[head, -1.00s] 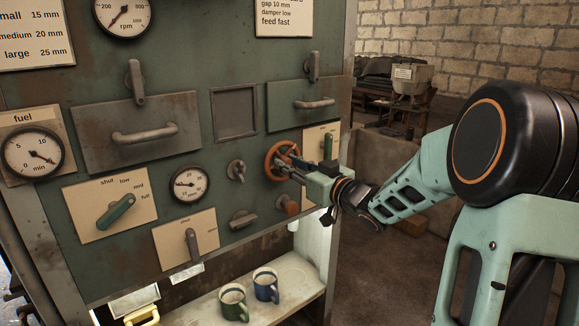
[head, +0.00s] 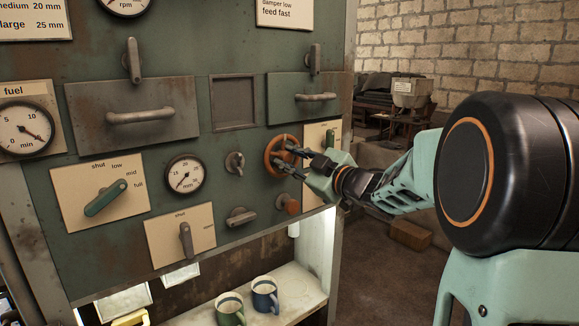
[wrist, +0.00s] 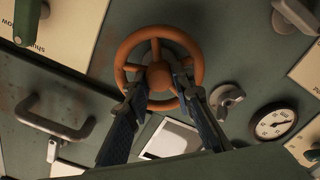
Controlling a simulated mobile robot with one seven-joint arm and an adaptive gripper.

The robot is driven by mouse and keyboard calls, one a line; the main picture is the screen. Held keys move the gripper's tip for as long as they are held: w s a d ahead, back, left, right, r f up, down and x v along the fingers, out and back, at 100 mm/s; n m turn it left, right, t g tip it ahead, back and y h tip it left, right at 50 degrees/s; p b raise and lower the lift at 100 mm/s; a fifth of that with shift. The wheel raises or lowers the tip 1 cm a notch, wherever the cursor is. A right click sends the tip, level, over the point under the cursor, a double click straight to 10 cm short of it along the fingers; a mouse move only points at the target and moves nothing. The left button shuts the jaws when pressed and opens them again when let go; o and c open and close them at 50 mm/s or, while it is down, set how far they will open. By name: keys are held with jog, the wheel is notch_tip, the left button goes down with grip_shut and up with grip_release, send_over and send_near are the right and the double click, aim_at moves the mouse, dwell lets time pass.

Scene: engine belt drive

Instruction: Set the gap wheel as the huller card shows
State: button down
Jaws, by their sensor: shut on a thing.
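The orange gap wheel (head: 281,157) is a spoked handwheel on the green panel; it also shows in the wrist view (wrist: 126,49). My gripper (head: 292,160) is shut on the wheel, its two dark fingers reaching the lower spokes around the hub. A round mm gauge (head: 185,174) sits left of the wheel, its needle pointing down-left toward the low end; it also shows in the wrist view (wrist: 273,122). The card (head: 284,14) at the top right of the panel reads "damper low" and "feed fast"; its upper lines are cut off.
A small knob (head: 235,163) and a red-brown knob (head: 288,204) are near the wheel. A lever plate (head: 100,195) marked shut, low, mid and full is at left. A green mug (head: 230,310) and a blue mug (head: 265,295) stand on the shelf below.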

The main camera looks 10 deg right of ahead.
jog(key=shift+n, duration=0.4)
jog(key=c, duration=1.9)
grip_release()
jog(key=shift+c, duration=0.2)
jog(key=v, duration=1.2)
